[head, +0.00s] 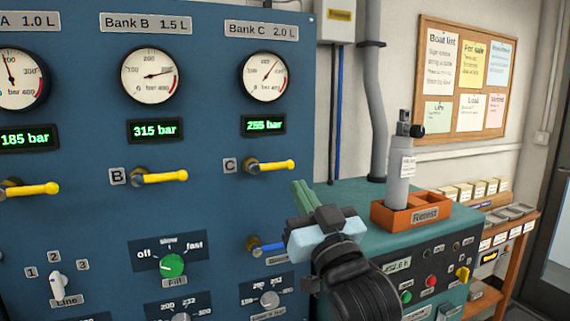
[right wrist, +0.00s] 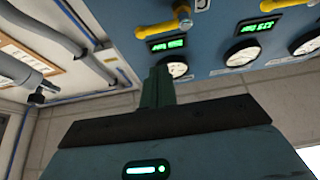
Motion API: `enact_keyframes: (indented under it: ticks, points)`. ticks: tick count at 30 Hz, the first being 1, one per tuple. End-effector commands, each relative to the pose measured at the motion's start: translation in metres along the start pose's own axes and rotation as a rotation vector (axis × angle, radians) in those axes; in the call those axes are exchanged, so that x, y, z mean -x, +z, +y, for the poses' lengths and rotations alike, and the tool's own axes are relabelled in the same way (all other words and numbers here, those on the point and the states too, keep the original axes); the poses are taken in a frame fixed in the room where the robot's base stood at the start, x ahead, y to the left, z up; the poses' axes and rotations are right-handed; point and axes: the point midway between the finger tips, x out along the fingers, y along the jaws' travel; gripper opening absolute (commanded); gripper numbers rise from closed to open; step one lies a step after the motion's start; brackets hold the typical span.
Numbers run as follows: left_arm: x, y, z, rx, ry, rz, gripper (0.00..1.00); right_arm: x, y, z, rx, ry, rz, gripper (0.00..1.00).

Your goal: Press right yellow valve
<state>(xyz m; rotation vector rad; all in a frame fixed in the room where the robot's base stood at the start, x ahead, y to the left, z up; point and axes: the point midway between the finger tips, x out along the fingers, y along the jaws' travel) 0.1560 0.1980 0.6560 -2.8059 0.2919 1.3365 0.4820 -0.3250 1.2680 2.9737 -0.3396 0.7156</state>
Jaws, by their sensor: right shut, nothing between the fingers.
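The right yellow valve (head: 272,167) is a lever beside the C label on the blue panel, lying nearly level and pointing right, under the 255 bar display. It also shows in the right wrist view (right wrist: 158,29), which is upside down. My right gripper (head: 301,187) has green fingers, shut and empty, just below the lever's right end in the head view. In the right wrist view the fingers (right wrist: 158,76) stand apart from the lever in the picture; I cannot tell the depth gap. My left gripper is in neither view.
The yellow B valve (head: 160,178) and another at the far left sit on the same panel. A blue-handled valve (head: 266,248) is lower, partly behind my right gripper. A teal cabinet (head: 347,200) with an orange tray (head: 405,217) and grey cylinder stands right.

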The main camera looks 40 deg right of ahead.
Motion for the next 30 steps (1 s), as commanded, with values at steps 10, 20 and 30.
enact_keyframes:
  ticks: [10, 20, 30]
  points:
    - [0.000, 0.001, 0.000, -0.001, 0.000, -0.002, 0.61, -0.005, -0.021, 0.004, -0.006, 0.011, 0.062, 0.00]
    - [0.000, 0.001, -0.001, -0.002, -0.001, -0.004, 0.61, -0.016, -0.022, 0.004, -0.006, 0.011, 0.061, 0.00]
    - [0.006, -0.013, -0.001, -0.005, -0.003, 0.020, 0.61, -0.073, -0.028, 0.005, -0.007, 0.011, 0.063, 0.00]
